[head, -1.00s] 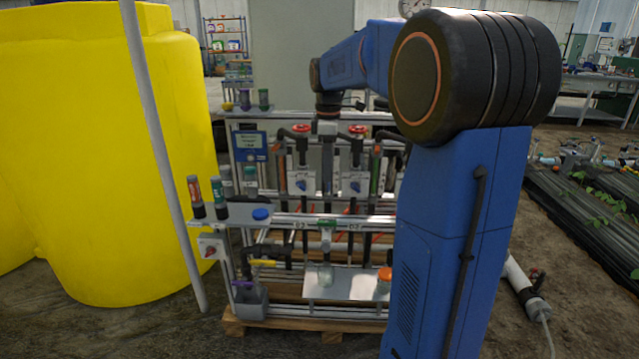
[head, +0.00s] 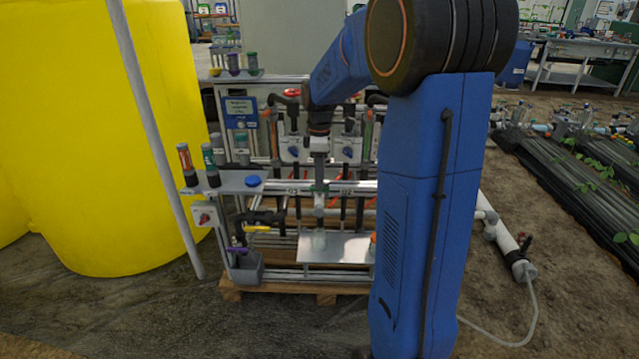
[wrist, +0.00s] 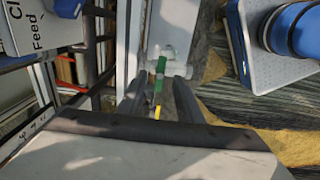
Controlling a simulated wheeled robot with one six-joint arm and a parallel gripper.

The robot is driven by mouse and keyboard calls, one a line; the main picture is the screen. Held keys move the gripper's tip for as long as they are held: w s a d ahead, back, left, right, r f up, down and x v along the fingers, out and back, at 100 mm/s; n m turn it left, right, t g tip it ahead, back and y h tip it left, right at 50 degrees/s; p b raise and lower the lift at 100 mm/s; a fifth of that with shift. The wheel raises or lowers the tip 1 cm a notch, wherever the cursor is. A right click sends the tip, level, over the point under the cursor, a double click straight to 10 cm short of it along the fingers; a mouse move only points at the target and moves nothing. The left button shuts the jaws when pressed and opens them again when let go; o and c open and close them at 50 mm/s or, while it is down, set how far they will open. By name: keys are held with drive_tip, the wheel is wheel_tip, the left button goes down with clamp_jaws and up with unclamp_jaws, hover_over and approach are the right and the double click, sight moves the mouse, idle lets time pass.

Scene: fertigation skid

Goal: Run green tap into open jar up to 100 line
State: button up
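The green tap (head: 320,188) is on the skid's lower rail, and its green handle (wrist: 160,66) on a white valve body shows in the wrist view. My gripper (wrist: 158,88) points at the tap with its two fingers apart, one on each side of the handle's line. I cannot tell whether they touch it. In the head view my gripper (head: 319,172) reaches down just above the tap. A clear jar (head: 319,241) stands below the tap on a metal shelf (head: 340,252). Its level and 100 line are too small to read.
An orange-lidded jar (head: 373,241) is at the shelf's right, partly hidden by my arm. A yellow-handled valve (head: 257,229) and a purple-handled one (head: 237,251) over a grey container (head: 246,268) are at left. A blue cap (head: 253,181) lies on a grey ledge left of the tap.

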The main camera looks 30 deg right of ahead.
drive_tip(key=shift+f, duration=1.25)
clamp_jaws()
